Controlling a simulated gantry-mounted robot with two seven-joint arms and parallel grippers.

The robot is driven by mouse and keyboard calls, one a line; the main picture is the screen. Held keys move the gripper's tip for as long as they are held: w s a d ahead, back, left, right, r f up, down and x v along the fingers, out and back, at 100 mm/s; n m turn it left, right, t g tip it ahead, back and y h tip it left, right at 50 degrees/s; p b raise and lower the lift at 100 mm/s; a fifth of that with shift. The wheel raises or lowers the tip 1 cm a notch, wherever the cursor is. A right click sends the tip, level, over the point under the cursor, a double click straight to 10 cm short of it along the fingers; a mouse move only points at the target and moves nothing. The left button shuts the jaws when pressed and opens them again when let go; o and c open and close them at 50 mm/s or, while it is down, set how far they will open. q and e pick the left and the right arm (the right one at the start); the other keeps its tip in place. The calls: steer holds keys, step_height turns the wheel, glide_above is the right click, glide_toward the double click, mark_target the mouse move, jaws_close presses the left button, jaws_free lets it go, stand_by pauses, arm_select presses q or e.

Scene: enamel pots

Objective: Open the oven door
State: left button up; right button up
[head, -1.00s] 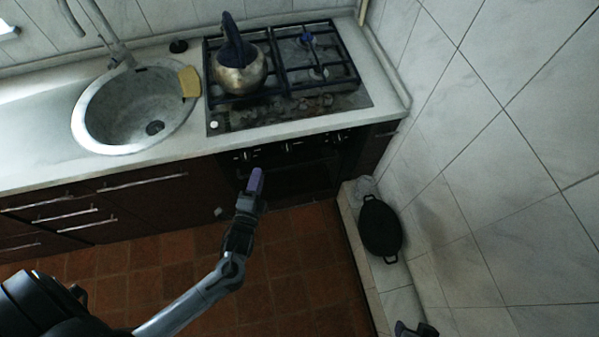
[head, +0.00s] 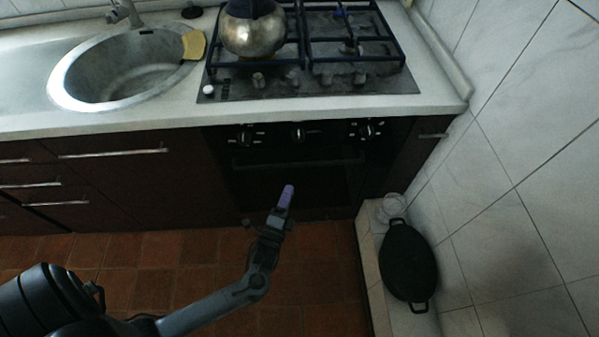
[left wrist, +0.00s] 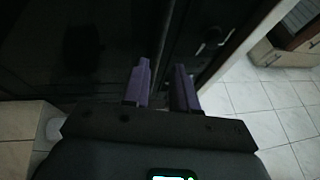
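The oven (head: 290,185) is built in under the hob, and its dark door looks closed. A long bar handle (head: 300,163) runs across the top of the door, below the knobs. My left gripper (head: 286,196), with purple fingertips, is in front of the door and appears lower than the handle in the head view. In the left wrist view the two purple fingers (left wrist: 163,86) are apart with a gap between them, and a dark front lies beyond. I cannot tell whether they touch anything. My right gripper is not in view.
A kettle (head: 252,36) stands on the hob (head: 330,82). The sink (head: 125,70) is left of it. The tiled floor (head: 180,265) before the cabinets is clear.

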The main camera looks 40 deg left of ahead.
mark_target(300, 163)
arm_select(q)
steer(key=b+x, duration=0.3)
steer(key=x, duration=0.8)
steer(key=shift+d+b, duration=0.1)
steer(key=shift+b, duration=0.3)
jaws_close()
